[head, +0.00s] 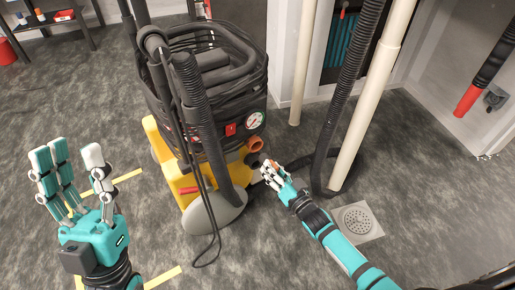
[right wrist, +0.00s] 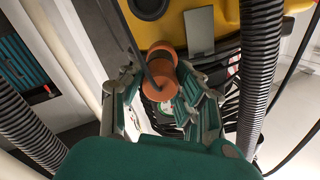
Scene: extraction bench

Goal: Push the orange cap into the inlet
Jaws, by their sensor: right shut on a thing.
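The orange cap (right wrist: 164,72) is a spool-like orange piece between the fingers of my right gripper in the right wrist view. My right gripper (right wrist: 168,92) is shut on it, with a finger on each side. In the head view my right gripper (head: 271,172) is low beside the yellow machine base (head: 182,182), and the cap is mostly hidden by the fingers. A dark round opening (right wrist: 148,7), which may be the inlet, is in the yellow body, apart from the cap. My left gripper (head: 72,172) is open and empty.
Black hoses (head: 200,105) and a thin cable hang in front of the machine. A corrugated hose (head: 345,90) and a cream pipe (head: 370,100) stand at its right. A floor drain (head: 357,222) lies near my right arm.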

